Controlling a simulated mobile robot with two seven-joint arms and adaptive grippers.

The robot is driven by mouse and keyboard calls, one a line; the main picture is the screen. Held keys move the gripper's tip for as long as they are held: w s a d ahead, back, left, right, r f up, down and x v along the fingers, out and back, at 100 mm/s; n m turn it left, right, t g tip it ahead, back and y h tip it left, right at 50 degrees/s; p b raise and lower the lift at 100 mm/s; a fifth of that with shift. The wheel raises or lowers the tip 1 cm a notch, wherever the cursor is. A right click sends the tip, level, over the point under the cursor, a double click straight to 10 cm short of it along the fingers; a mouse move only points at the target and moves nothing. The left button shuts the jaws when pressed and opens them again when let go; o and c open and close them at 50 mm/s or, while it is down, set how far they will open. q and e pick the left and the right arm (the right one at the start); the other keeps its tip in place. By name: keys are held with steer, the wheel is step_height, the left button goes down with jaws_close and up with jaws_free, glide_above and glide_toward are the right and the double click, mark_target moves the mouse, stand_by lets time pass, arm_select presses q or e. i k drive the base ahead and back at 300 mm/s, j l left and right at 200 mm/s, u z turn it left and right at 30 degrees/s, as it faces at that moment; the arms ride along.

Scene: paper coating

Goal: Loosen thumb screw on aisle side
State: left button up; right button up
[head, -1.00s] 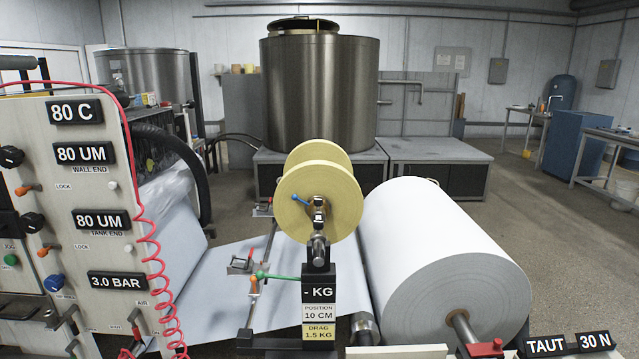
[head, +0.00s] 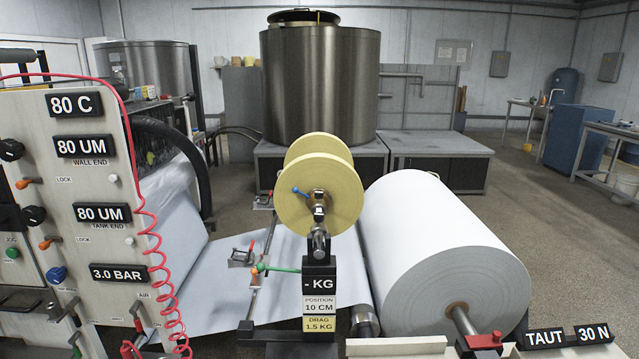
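No part labelled as the aisle-side thumb screw can be made out. A yellow spool (head: 335,197) stands on a black post (head: 320,285) marked "- KG", "10 CM" and "1.5 KG". A small blue handle (head: 300,192) shows at the spool's hub. A green handle (head: 283,269) and an orange knob (head: 255,269) sit on a rod left of the post. A small red-handled clamp (head: 243,256) is just behind them. Neither gripper is in view.
A control panel (head: 98,230) with knobs and a coiled red hose (head: 155,250) fills the left. A large white paper roll (head: 430,240) lies right of the post. Steel tank (head: 320,90) stands behind. Grey floor (head: 560,240) is open at right.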

mark_target(318, 194)
steer(key=z, duration=1.5)
steer(key=j+z, duration=0.35)
steer(key=i+j+z, duration=0.1)
steer(key=j+z, duration=0.2)
